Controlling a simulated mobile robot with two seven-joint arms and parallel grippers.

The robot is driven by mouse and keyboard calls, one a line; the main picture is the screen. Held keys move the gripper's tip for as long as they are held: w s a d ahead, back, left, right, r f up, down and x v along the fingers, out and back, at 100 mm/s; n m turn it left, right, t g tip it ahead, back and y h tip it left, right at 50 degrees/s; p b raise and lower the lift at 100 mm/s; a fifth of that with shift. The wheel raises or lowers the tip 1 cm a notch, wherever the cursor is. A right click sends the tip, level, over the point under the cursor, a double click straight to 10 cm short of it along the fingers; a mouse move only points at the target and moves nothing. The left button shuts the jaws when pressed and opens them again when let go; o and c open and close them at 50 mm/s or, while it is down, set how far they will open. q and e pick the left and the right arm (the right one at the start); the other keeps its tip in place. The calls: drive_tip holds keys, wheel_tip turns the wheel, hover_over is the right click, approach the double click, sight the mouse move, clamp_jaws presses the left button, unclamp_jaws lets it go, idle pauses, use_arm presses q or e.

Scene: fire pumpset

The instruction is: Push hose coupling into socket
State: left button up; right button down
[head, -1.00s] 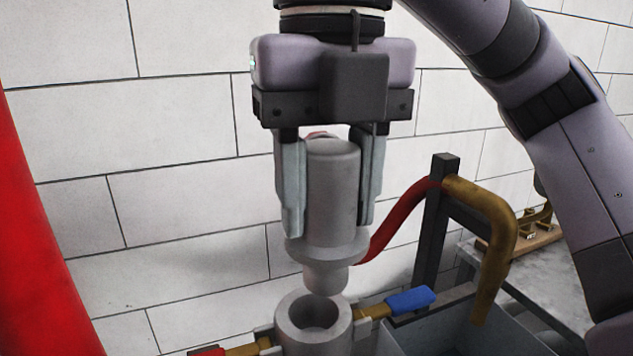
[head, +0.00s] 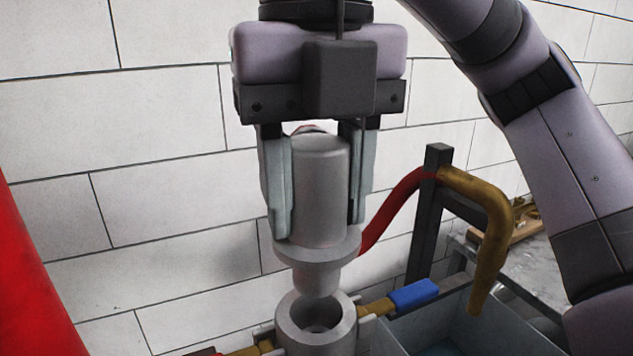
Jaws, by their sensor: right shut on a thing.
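The grey hose coupling (head: 322,190) is upright in my right gripper (head: 318,205), with a wide flange and a narrower nose at its lower end. The gripper is shut on the coupling's body, one finger on each side. The grey round socket (head: 290,325) stands directly below, its opening facing up. The coupling's nose is at the socket's rear rim in the picture and hides part of it. I cannot tell whether they touch; the bore still shows in front of the nose. My left gripper is not in view.
A blue-handled brass valve (head: 413,294) is right of the socket. A dark post (head: 432,215) carries a red hose (head: 392,210) and a brass pipe (head: 485,200) over a grey tank (head: 475,325). A large red pipe (head: 25,270) is at left; a white block wall is behind.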

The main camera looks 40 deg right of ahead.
drive_tip(key=shift+f+b, duration=2.9)
drive_tip(key=shift+f, duration=0.6)
drive_tip(key=shift+c, duration=2.4)
unclamp_jaws()
drive_tip(key=shift+r+p, duration=1.45)
drive_tip(key=shift+r, duration=2.15)
